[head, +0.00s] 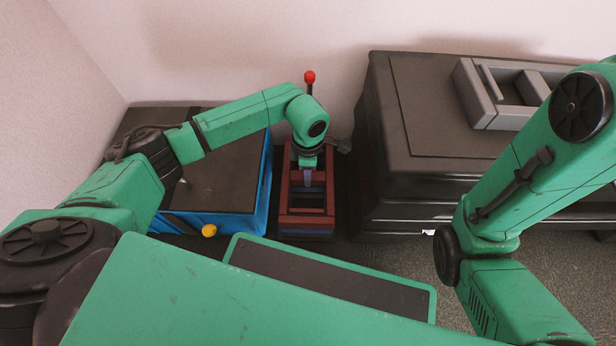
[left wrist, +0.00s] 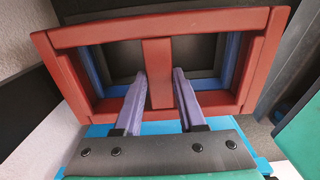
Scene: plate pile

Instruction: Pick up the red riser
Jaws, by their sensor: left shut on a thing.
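The red riser (head: 284,200) is a rectangular open frame with a bar across its middle. It sits in the gap between a blue bin and a black case. In the left wrist view the red riser (left wrist: 70,70) fills the upper half, and a blue frame shows through its openings, beneath it. My left gripper (head: 307,177) reaches down into the riser from above. In the left wrist view my left gripper (left wrist: 160,80) is shut on the riser's middle bar, one finger on each side. My right arm shows at the right, but its gripper is out of view.
The blue bin (head: 225,224) with a dark top stands close on the left. The large black case (head: 430,130) stands close on the right, with a grey frame (head: 482,104) on top. A red ball (head: 310,77) on a thin stem rises behind my left gripper. The wall is behind.

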